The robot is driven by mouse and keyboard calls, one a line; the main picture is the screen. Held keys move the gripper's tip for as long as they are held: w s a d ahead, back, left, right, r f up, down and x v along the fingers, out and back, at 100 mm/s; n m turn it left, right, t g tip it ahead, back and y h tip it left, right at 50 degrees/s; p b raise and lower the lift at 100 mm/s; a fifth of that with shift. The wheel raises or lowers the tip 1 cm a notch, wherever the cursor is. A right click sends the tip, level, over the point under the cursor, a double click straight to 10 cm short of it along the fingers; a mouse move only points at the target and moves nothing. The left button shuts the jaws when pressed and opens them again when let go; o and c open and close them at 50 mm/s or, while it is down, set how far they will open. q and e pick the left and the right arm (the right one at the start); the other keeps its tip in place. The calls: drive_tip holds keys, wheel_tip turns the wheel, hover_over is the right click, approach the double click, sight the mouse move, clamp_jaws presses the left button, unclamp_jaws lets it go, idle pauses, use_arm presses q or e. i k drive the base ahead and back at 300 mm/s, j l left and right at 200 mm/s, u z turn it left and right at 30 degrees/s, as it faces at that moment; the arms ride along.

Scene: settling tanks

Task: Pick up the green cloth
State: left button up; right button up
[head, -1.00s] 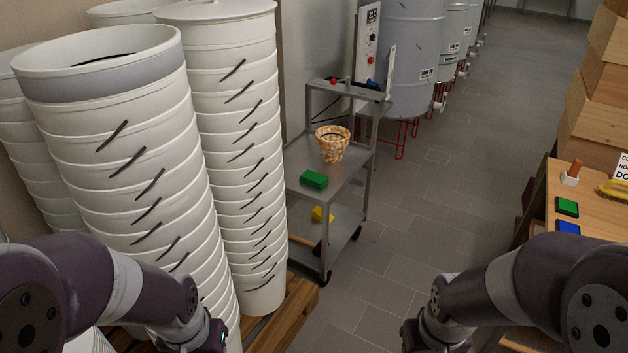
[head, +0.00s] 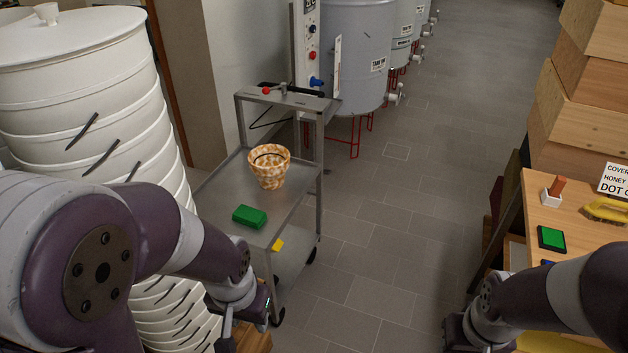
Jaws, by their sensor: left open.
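A green block-like item (head: 250,216), which looks like the folded green cloth, lies on the upper shelf of the grey metal cart (head: 292,212), near its front edge. A woven basket (head: 269,172) stands behind it on the same shelf. My left gripper (head: 226,345) shows at the bottom edge, below and in front of the cart and apart from the green item; its fingertips are partly cut off. My right arm enters at the lower right; its gripper fingers are out of the frame.
White stacked tubs (head: 85,90) stand close on the left. A wooden table (head: 560,220) at the right holds a green pad (head: 551,238) and a yellow brush (head: 606,209). A yellow item (head: 278,244) is on the cart's lower shelf. The tiled floor between is clear.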

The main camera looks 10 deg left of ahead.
sight(249, 216)
drive_tip(key=i+l+u, duration=0.15)
drive_tip(key=i, duration=0.4)
drive_tip(key=i+u, duration=0.1)
drive_tip(key=i, duration=0.4)
drive_tip(key=i+l+u, duration=0.15)
drive_tip(key=i, duration=0.4)
drive_tip(key=i+l+u, duration=0.15)
drive_tip(key=i+u, duration=0.25)
drive_tip(key=i+l+u, duration=0.15)
drive_tip(key=u, duration=0.25)
drive_tip(key=i+l+u, duration=0.2)
drive_tip(key=l+u, duration=0.2)
drive_tip(key=i+l+u, duration=0.15)
drive_tip(key=l+u, duration=0.25)
drive_tip(key=i+l+u, duration=0.15)
drive_tip(key=l, duration=0.15)
drive_tip(key=k, duration=0.05)
